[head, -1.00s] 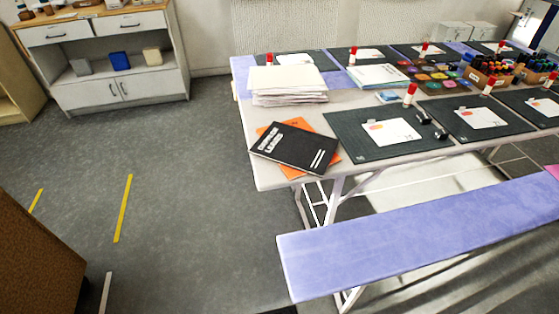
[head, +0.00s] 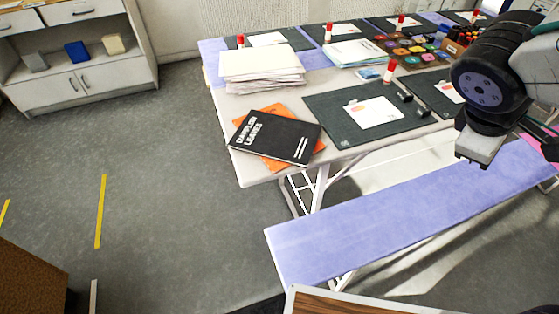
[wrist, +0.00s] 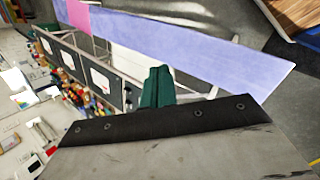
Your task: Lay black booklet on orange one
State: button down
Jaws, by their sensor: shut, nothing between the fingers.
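The black booklet (head: 277,137) with white lettering lies on top of the orange booklet (head: 274,161) at the near left corner of the table. It is turned askew, so orange shows along the far left side and at the near and right corners. The rest of the orange cover is hidden. My gripper (wrist: 157,75) shows as dark green fingers in the wrist view, shut and empty. My arm is at the right of the head view, well apart from both booklets. The wrist view does not clearly show either booklet.
A stack of white paper (head: 262,68) stands behind the booklets. A dark mat (head: 335,105) with a white card, a glue stick (head: 389,71) and small black items lies to their right. A lilac bench (head: 400,210) runs along the near side. The floor at left is mostly clear.

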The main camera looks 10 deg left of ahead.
jog(key=w+a+f+n+t+y, duration=0.1)
jog(key=w+a+f+n+t, duration=0.25)
jog(key=a+n, duration=0.4)
jog(key=w+a+f+n+t, duration=0.2)
jog(key=w+a+f+n, duration=0.1)
jog(key=w+a+n, duration=0.4)
jog(key=s+a+f+n+y, duration=0.3)
jog(key=s+a+f+n, duration=0.3)
jog(key=a, duration=0.4)
jog(key=s+a+f+n+y, duration=0.35)
jog(key=a+f+n, duration=0.35)
jog(key=a, duration=0.3)
jog(key=x, duration=0.4)
jog(key=w+r+x, duration=0.1)
jog(key=x, duration=0.3)
jog(key=r+x, duration=0.1)
jog(key=x, duration=0.3)
jog(key=shift+w+a, duration=0.35)
jog(key=shift+w, duration=0.05)
jog(key=shift+w+a, duration=0.1)
jog(key=shift+w, duration=0.4)
